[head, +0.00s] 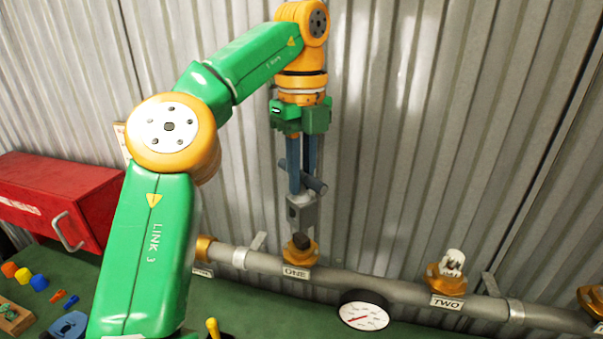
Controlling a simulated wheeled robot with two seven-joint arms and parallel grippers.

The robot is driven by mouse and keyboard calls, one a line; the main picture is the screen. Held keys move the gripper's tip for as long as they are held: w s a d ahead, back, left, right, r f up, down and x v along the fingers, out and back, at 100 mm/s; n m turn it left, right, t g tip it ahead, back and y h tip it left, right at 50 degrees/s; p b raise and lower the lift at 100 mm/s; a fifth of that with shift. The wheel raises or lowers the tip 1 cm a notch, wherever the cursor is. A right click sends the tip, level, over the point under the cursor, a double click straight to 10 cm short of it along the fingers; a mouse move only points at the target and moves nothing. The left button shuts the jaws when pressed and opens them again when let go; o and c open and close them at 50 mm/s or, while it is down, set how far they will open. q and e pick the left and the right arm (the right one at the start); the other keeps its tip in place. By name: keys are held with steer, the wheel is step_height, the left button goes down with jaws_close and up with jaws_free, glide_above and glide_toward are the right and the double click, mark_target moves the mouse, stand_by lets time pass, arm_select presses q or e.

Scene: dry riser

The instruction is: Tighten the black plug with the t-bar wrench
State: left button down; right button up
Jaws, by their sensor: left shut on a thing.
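My left gripper (304,183) points straight down near the middle of the head view, its two blue fingers shut on the t-bar wrench (302,212). The wrench is grey, with a dark crossbar at the fingertips and its body hanging down, upright. The black plug (302,241) sits in the brass fitting (301,256) labelled ONE on the grey pipe. The wrench's lower end is right above the plug; I cannot tell whether they touch. My right gripper is not in view.
The pipe (390,290) runs along a corrugated wall. A white plug (453,262) sits in the fitting labelled TWO. A round gauge (364,311) is below the pipe. A red box (62,200) stands left, with small coloured parts (38,282) on the green bench (260,312).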

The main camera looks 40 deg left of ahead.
mark_target(302, 198)
arm_select(q)
steer(key=shift+f+b, duration=2.4)
steer(key=shift+f, duration=0.25)
